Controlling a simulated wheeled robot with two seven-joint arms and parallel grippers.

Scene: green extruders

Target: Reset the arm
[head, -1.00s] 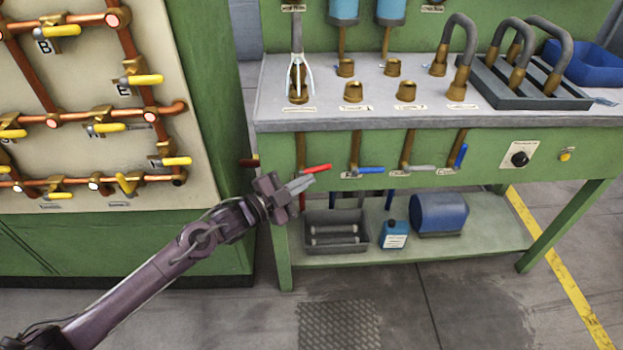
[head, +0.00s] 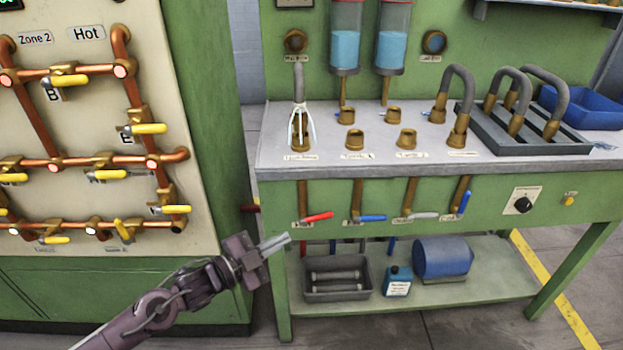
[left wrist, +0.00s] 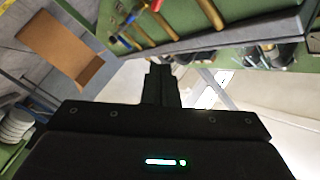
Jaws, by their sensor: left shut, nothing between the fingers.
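My left arm comes in from the lower left of the head view. Its gripper (head: 276,242) is shut and empty. It is in front of the green bench's left leg, below and left of the red-handled valve (head: 318,217), and appears apart from it. In the left wrist view the shut fingers (left wrist: 160,84) point at the bench, whose underside and pipes show beyond them. My right gripper is not in view.
The green bench (head: 400,162) carries fittings, hoses and a blue bin (head: 585,108). Its lower shelf holds a grey tray (head: 337,292), a blue bottle (head: 398,280) and a blue cylinder (head: 442,256). A panel of yellow-handled valves (head: 148,128) stands left. Floor at lower right is clear.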

